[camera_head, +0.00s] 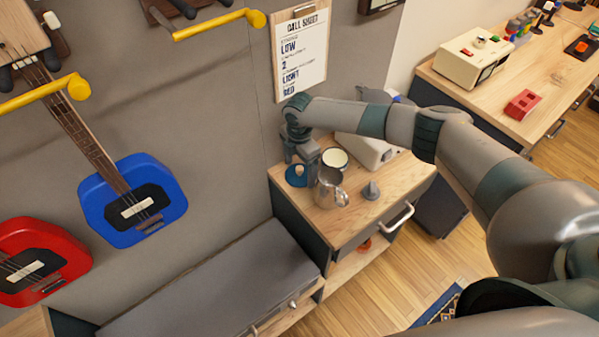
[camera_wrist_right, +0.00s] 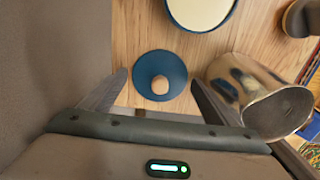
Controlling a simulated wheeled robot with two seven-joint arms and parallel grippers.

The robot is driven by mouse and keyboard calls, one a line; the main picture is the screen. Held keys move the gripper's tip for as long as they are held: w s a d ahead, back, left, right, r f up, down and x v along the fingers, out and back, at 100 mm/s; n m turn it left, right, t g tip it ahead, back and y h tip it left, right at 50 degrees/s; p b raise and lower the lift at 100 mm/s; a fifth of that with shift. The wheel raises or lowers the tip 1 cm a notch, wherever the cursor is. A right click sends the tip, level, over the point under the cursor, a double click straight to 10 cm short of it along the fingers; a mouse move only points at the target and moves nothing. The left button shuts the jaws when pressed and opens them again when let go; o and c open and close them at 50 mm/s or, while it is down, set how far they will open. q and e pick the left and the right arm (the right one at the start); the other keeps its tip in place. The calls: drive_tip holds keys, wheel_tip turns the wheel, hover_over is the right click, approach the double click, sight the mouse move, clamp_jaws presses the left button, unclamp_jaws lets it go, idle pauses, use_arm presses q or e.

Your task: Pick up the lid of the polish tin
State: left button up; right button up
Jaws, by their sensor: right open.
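The lid of the polish tin (camera_head: 294,178) is a blue disc on the wooden cabinet top, near the wall. In the right wrist view the lid (camera_wrist_right: 148,70) shows its round tan knob. My right gripper (camera_head: 302,170) is open above the lid, pointing down. In the wrist view its fingertips (camera_wrist_right: 159,77) lie on either side of the lid, with nothing held. The open polish tin (camera_head: 335,157), with cream contents and a blue rim, stands beside the lid; it also shows in the wrist view (camera_wrist_right: 201,10). My left gripper is not in view.
A metal jug (camera_head: 329,189) stands close to the lid, by one finger in the wrist view (camera_wrist_right: 253,92). A grey cone (camera_head: 371,190) and a white device (camera_head: 367,150) share the cabinet top (camera_head: 350,220). The wall (camera_head: 235,150) rises close by on the left.

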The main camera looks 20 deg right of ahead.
sight(300, 170)
idle(0.3)
drive_tip(key=c, duration=0.8)
drive_tip(key=shift+s+r+b, duration=0.15)
drive_tip(key=shift+b, duration=0.35)
drive_tip(key=shift+r, duration=0.25)
wheel_tip(300, 170, up, 10)
drive_tip(key=r+b, duration=0.1)
drive_tip(key=b, duration=0.3)
drive_tip(key=s+b, duration=0.1)
drive_tip(key=s, duration=0.5)
drive_tip(key=s+b, duration=0.2)
drive_tip(key=s, duration=0.5)
drive_tip(key=s+a+b, duration=0.1)
drive_tip(key=s+b, duration=0.1)
drive_tip(key=s, duration=0.4)
drive_tip(key=shift+s+f, duration=0.15)
drive_tip(key=shift+s, duration=0.25)
